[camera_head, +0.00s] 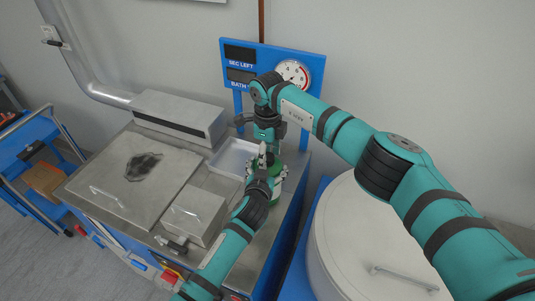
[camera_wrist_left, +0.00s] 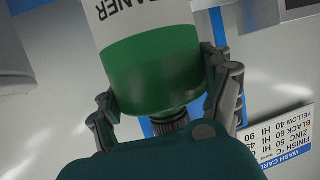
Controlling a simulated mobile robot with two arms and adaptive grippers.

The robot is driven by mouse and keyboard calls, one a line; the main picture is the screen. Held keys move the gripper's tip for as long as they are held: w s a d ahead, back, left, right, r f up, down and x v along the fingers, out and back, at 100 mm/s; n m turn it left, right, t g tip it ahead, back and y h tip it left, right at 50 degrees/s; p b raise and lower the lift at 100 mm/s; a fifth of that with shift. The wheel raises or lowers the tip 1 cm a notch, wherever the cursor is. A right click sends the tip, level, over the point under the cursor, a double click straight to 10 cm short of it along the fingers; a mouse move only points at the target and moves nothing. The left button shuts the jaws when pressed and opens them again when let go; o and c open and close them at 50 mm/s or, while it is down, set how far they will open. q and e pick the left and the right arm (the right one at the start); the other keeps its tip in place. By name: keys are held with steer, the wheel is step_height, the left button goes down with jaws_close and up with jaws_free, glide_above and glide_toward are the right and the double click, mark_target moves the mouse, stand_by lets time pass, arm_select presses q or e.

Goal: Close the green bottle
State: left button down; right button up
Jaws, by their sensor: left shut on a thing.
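The green bottle (camera_head: 276,170) is mostly hidden between my two grippers in the head view. In the left wrist view it is large, with a green body (camera_wrist_left: 155,70) and a white label whose lettering appears upside down. My left gripper (camera_head: 266,172) is shut on the bottle, with a finger on each side of it. My right gripper (camera_head: 265,146) points down just above the bottle. Its fingertips are too small and overlapped to tell whether they are open or hold a cap.
A shallow metal tray (camera_head: 232,157) lies beside the grippers. The bench has a stained metal lid (camera_head: 125,190) and a small lidded box (camera_head: 193,215). A blue gauge panel (camera_head: 272,68) stands behind. A large round drum lid (camera_head: 365,240) is at right. A wash card (camera_wrist_left: 290,140) shows nearby.

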steer(key=shift+o, duration=0.8)
step_height(320, 180, up, 12)
arm_select(q)
jaws_free()
steer(key=shift+s, duration=0.1)
steer(key=v, duration=1.1)
steer(key=shift+s, duration=0.3)
